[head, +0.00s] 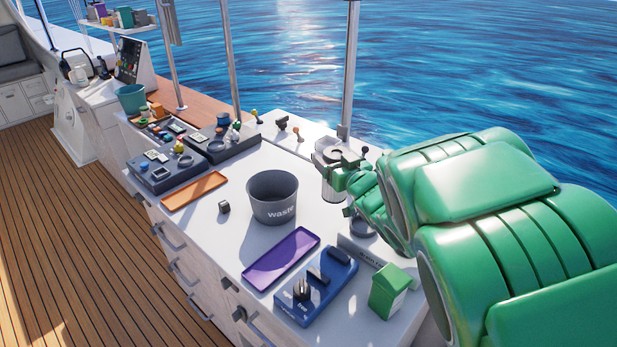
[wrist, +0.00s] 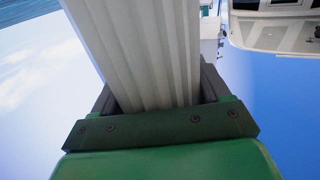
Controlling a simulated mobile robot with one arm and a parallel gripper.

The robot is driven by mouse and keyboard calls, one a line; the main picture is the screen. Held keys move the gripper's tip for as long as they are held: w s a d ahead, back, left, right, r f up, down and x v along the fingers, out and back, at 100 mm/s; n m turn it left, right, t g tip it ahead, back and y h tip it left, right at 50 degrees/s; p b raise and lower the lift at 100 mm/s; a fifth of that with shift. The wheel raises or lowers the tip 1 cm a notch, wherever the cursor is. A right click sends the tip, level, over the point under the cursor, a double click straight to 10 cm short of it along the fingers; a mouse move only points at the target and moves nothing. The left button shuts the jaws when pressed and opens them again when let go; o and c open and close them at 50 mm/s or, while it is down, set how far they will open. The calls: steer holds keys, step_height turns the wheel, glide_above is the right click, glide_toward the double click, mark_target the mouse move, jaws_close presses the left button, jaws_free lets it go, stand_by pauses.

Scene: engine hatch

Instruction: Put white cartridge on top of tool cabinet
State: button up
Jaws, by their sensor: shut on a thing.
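A grey waste bin (head: 273,201), a purple tray (head: 281,258), an orange tray (head: 194,190), a blue tool holder (head: 316,290) and a green-white carton (head: 389,291) stand on the worktop. Grey and blue boxes (head: 164,172) fill its left end. Metal poles (head: 350,70) rise along the far edge.

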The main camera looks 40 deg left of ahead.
steer(key=w+a+f, duration=0.8)
steer(key=f, duration=0.4)
steer(key=shift+a, duration=0.35)
stand_by(0.4)
steer(key=o, duration=1.1)
steer(key=shift+f, duration=0.1)
step_height(320, 180, up, 7)
steer(key=s+d, duration=0.1)
steer(key=d, duration=0.1)
steer(key=shift+d, duration=0.4)
